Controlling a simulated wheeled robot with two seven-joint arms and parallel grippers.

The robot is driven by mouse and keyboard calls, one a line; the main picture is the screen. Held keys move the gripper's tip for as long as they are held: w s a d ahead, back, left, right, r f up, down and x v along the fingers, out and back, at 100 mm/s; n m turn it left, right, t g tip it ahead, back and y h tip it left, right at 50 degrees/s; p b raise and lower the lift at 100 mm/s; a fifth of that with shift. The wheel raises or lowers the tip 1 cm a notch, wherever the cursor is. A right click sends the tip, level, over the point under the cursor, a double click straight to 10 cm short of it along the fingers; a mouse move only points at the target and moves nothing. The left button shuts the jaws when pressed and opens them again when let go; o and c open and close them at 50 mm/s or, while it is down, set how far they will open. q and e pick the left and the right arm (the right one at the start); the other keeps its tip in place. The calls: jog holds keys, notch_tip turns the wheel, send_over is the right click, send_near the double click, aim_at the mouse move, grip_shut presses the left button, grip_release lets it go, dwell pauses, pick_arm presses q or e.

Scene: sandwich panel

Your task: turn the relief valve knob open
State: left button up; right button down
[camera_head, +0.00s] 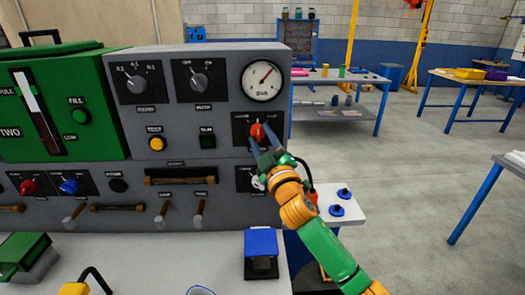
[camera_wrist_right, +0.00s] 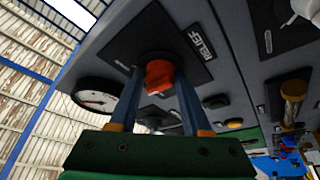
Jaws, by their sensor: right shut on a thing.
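The relief valve knob (camera_head: 257,133) is red-orange and sits on a black plate at the right end of the grey panel, below the round gauge (camera_head: 263,81). In the right wrist view the knob (camera_wrist_right: 160,74) shows between the two blue fingers, next to a label reading "RELIEF". My right gripper (camera_head: 262,141) reaches up to the panel from the lower right and is shut on the knob; the right wrist view also shows this gripper (camera_wrist_right: 160,88). The knob's exact turn angle is hard to tell. My left gripper is not in view.
Two black knobs (camera_head: 200,81) sit left of the gauge, with a yellow button (camera_head: 157,143) below. A white knob (camera_head: 258,182) is just under my right gripper. A blue-topped block (camera_head: 261,243) stands on the bench in front.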

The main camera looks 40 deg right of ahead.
jog(key=m+h+b, duration=0.2)
jog(key=m, duration=0.2)
jog(key=m+h+b, duration=0.2)
jog(key=m+b, duration=0.1)
jog(key=m, duration=0.1)
jog(key=m+h+b, duration=0.1)
jog(key=m+b, duration=0.2)
jog(key=shift+w+a+f+m+g+h, duration=0.1)
jog(key=shift+w+a+m+g+h, duration=0.05)
jog(key=shift+a+m+g+h, duration=0.2)
jog(key=shift+m+h+b, duration=0.35)
jog(key=shift+m+h, duration=0.1)
jog(key=shift+m, duration=0.2)
jog(key=shift+r, duration=0.2)
jog(key=c, duration=0.5)
grip_release()
jog(key=shift+o, duration=0.7)
jog(key=shift+w+f, duration=0.1)
jog(key=shift+f, duration=0.05)
jog(key=b+v, duration=0.2)
jog(key=v, duration=0.5)
